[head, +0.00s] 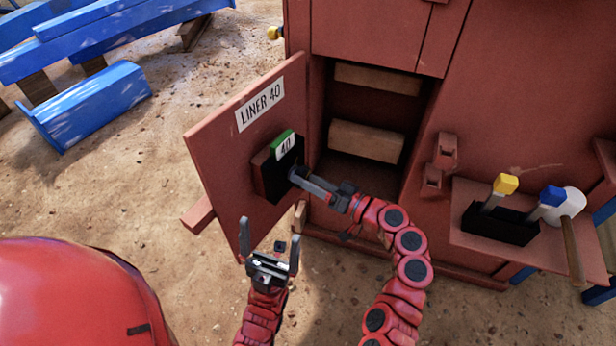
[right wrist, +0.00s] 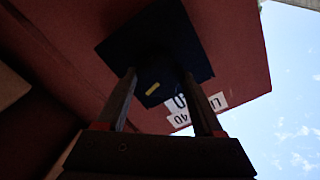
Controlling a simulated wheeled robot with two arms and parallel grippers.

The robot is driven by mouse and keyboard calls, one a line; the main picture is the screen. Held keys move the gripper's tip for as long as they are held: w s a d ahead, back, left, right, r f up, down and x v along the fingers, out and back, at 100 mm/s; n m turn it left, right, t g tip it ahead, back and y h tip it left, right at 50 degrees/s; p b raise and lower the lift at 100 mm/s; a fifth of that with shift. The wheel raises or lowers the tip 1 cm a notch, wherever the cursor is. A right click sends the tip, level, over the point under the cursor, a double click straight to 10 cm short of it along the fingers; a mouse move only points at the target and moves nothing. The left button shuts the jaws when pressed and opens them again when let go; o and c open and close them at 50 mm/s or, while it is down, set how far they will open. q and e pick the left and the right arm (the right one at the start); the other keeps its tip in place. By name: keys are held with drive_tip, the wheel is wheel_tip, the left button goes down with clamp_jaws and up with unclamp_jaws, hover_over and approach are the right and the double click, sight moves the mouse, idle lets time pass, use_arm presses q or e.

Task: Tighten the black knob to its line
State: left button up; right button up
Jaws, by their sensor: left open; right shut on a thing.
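The black knob (right wrist: 158,78) sits on a dark square plate (head: 266,178) on the open red door panel (head: 222,135). My right gripper (head: 295,175) is shut on the knob; in the right wrist view its two fingers (right wrist: 159,76) stand on either side of it. A short yellow mark (right wrist: 152,88) shows on the knob's dark face. I cannot make out a matching line on the plate, which is in shadow. The knob is mostly hidden by the fingers in the head view. My left gripper (head: 269,232) is open and empty, below the door panel.
A shelf (head: 470,238) at right holds yellow- and blue-topped tools and a mallet. Blue beams (head: 90,105) lie at upper left.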

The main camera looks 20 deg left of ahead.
drive_tip(key=m+p, duration=0.3)
drive_tip(key=m, duration=0.2)
drive_tip(key=shift+r, duration=0.2)
drive_tip(key=shift+f+m+p, duration=0.15)
drive_tip(key=shift+m+p, duration=0.75)
drive_tip(key=shift+m, duration=1)
drive_tip(key=o, duration=1.4)
drive_tip(key=p+v, duration=0.1)
drive_tip(key=v, duration=1.6)
drive_tip(key=shift+d, duration=0.2)
drive_tip(key=shift+f, duration=0.1)
